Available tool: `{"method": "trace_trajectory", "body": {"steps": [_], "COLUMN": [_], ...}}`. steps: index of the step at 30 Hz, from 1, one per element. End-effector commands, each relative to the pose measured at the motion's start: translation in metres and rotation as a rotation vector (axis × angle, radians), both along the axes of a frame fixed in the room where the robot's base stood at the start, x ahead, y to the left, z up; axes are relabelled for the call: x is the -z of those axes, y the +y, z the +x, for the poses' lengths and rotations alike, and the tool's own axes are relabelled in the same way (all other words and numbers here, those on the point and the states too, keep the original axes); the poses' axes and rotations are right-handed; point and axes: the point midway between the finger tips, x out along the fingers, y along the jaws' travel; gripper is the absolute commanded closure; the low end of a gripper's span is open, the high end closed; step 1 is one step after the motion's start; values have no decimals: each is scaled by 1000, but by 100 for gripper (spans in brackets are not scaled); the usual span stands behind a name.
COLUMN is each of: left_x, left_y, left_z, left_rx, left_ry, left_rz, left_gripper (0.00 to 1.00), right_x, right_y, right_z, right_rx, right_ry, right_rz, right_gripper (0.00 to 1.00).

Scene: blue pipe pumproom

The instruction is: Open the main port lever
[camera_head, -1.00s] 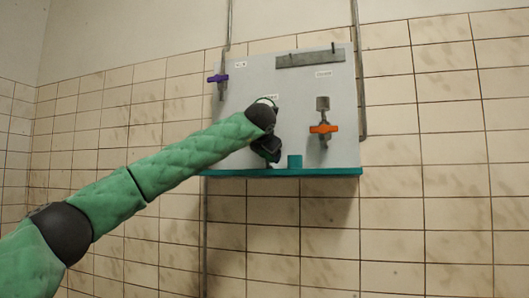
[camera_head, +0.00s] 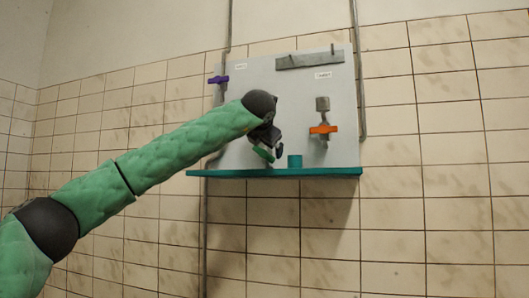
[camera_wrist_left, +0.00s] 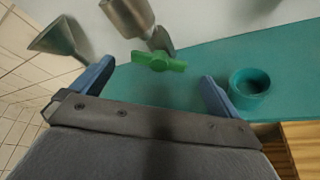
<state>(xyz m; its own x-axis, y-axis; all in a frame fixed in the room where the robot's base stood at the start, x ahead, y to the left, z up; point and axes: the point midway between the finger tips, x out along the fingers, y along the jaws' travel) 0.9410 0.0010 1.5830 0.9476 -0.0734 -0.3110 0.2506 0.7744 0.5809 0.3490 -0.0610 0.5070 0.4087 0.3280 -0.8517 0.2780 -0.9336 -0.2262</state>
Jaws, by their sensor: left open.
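A green lever (camera_wrist_left: 160,62) sits on a metal valve body (camera_wrist_left: 127,15) in the left wrist view, above a teal shelf (camera_wrist_left: 205,58). My left gripper (camera_wrist_left: 155,82) is open. The green lever lies just beyond its fingertips, between the two fingers and apart from them. In the head view my left gripper (camera_head: 272,152) is in front of the lower middle of the white panel (camera_head: 298,98) and hides part of it. An orange lever (camera_head: 323,129) and a purple lever (camera_head: 218,79) are on the panel. The panel labels are too small to read. My right gripper is out of view.
A teal cup (camera_head: 295,161) stands on the shelf right of my gripper, close to one finger in the left wrist view (camera_wrist_left: 250,82). A metal funnel (camera_wrist_left: 62,38) shows left of that view. Grey pipes (camera_head: 358,70) run up the tiled wall.

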Motion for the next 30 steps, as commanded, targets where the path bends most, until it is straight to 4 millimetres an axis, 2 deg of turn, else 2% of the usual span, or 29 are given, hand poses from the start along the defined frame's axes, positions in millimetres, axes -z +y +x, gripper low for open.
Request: {"method": "trace_trajectory", "body": {"steps": [3,6,17,22,26,30], "left_x": [-3,-5,-7,-12,-22,-37], "left_y": [1,1,1,-5,-26,-73], "left_z": [-13,-19,-23,-22,-24,-41], "left_rx": [2,1,1,36,144,371], "left_ry": [0,1,1,-24,-75,-136], "left_rz": [0,1,1,1,-28,-125], "left_gripper": [0,0,0,33,58,58], "right_x": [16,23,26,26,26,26], "right_y": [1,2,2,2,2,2], "right_z": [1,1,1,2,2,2], "right_rx": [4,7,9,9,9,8], "right_ry": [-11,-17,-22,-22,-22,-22], "right_rz": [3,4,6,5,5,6], "right_gripper": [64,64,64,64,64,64]}}
